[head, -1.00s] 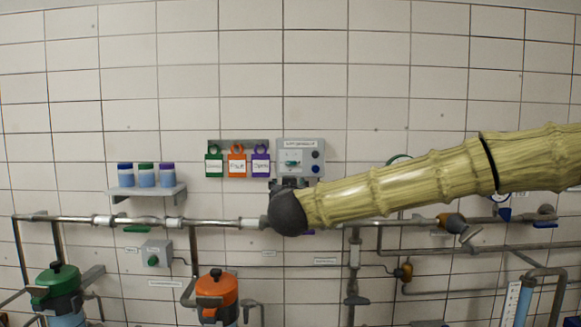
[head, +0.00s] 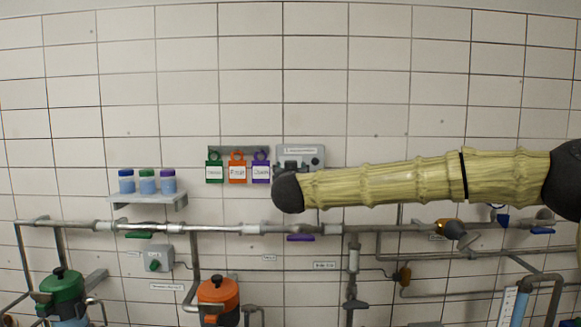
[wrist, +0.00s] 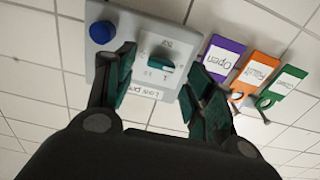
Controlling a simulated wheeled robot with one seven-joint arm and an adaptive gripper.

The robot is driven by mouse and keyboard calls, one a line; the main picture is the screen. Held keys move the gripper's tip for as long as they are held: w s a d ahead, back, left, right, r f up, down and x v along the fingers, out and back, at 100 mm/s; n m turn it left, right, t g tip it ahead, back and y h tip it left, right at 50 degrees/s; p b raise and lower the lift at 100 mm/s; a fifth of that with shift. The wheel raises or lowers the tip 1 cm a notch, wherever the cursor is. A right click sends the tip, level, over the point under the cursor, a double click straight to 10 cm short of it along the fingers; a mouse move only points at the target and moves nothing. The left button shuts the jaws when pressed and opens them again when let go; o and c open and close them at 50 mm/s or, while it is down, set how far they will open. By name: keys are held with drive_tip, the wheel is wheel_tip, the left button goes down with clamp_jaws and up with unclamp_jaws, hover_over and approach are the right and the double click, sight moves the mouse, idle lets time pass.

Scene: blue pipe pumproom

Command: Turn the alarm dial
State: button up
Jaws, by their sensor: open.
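A grey wall panel (wrist: 106,15) carries a teal dial (wrist: 160,58) on a white numbered plate, seen upside down in the wrist view. A label beginning "Low pre" is partly visible. I cannot read whether this is the alarm dial. My gripper (wrist: 160,74) is open, with its teal-padded fingers on either side of the dial. Whether they touch it is unclear. In the head view the panel (head: 302,151) is at centre; my forearm and wrist cover its lower part and hide the dial.
A blue round button (wrist: 102,32) sits beside the dial. Green, orange (head: 237,170) and purple (head: 261,170) tags hang on a rack left of the panel. A pipe (head: 215,228) runs below. A small box (head: 157,258) with a green knob is lower left.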

drive_tip(key=shift+w+p, duration=0.4)
drive_tip(key=shift+w, duration=0.8)
drive_tip(key=shift+c, duration=0.2)
drive_tip(key=c, duration=1)
